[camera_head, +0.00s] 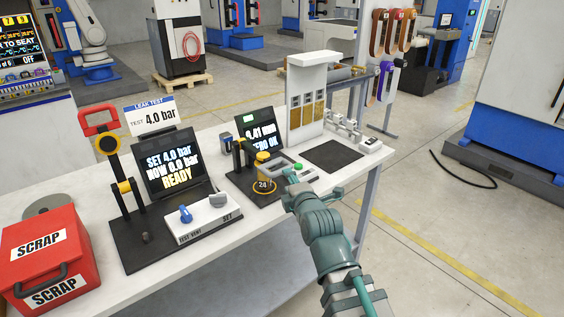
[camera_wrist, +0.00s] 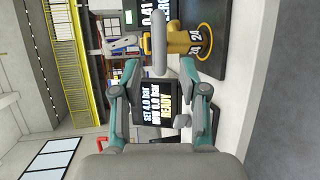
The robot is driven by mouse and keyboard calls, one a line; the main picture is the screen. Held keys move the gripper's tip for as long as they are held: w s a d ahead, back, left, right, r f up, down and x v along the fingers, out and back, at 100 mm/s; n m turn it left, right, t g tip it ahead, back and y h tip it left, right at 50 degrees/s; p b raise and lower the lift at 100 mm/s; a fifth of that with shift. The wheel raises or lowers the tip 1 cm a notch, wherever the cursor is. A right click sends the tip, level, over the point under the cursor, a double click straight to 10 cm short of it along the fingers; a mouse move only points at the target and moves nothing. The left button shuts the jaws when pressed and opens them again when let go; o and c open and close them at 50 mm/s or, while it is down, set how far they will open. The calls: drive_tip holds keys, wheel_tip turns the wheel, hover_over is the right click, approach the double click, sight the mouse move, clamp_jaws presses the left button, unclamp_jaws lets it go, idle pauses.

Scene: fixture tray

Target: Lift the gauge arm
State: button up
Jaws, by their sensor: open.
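The gauge arm appears to be the grey bar (camera_head: 281,165) lying about level over the yellow part marked 24 (camera_head: 263,184), beside the small gauge screen (camera_head: 262,136). In the wrist view the rounded end of the grey bar (camera_wrist: 158,48) shows between my fingertips, with the yellow part (camera_wrist: 182,41) to its right. My gripper (camera_head: 289,178) is at the right side of the gauge stand, by the bar's end. It also shows in the wrist view (camera_wrist: 160,68), with its fingers apart and nothing clamped. I cannot tell whether a finger touches the bar.
A leak test stand (camera_head: 145,242) with a large screen and a red-handled lever (camera_head: 101,123) stands to the left. A red scrap bin (camera_head: 50,257) is at the table's left end. A white-topped rack (camera_head: 306,97) and a dark mat (camera_head: 333,157) are behind my gripper.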

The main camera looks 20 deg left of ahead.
drive_tip(key=p+x, duration=0.2)
drive_tip(key=x, duration=0.6)
drive_tip(key=shift+w+a+f, duration=0.1)
drive_tip(key=shift+w+a, duration=0.05)
drive_tip(key=shift+w, duration=0.05)
clamp_jaws()
